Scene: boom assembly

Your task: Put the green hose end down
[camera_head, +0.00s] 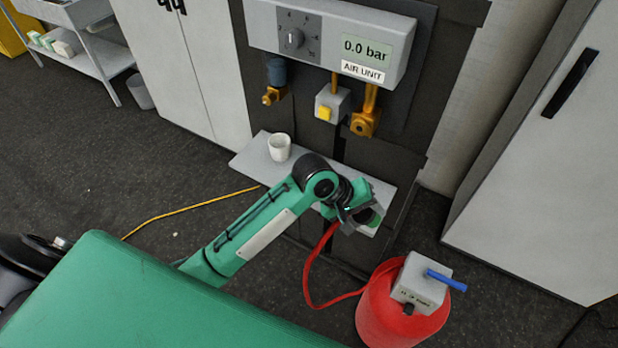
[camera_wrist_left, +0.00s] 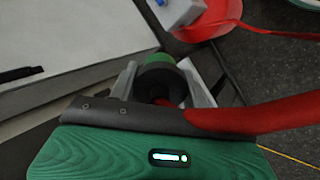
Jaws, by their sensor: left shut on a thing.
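The green hose end (camera_wrist_left: 160,62) is a round coupling with a green rim and a dark body. In the left wrist view it sits between the two grey fingers of my left gripper (camera_wrist_left: 165,85), which is shut on it. In the head view my left gripper (camera_head: 355,212) is at the right end of the grey shelf, and the green hose end (camera_head: 376,214) shows partly beside it. I cannot tell whether the end touches the shelf. A red hose (camera_head: 318,262) runs from it down to the red drum. My right gripper is not in view.
The grey shelf (camera_head: 252,167) holds a white cup (camera_head: 279,147) at its left. Above it hangs the air unit (camera_head: 330,45), reading 0.0 bar, with brass fittings. The red drum (camera_head: 385,318) carries a grey box (camera_head: 420,285) with a blue handle. A white cabinet (camera_head: 550,170) stands at right.

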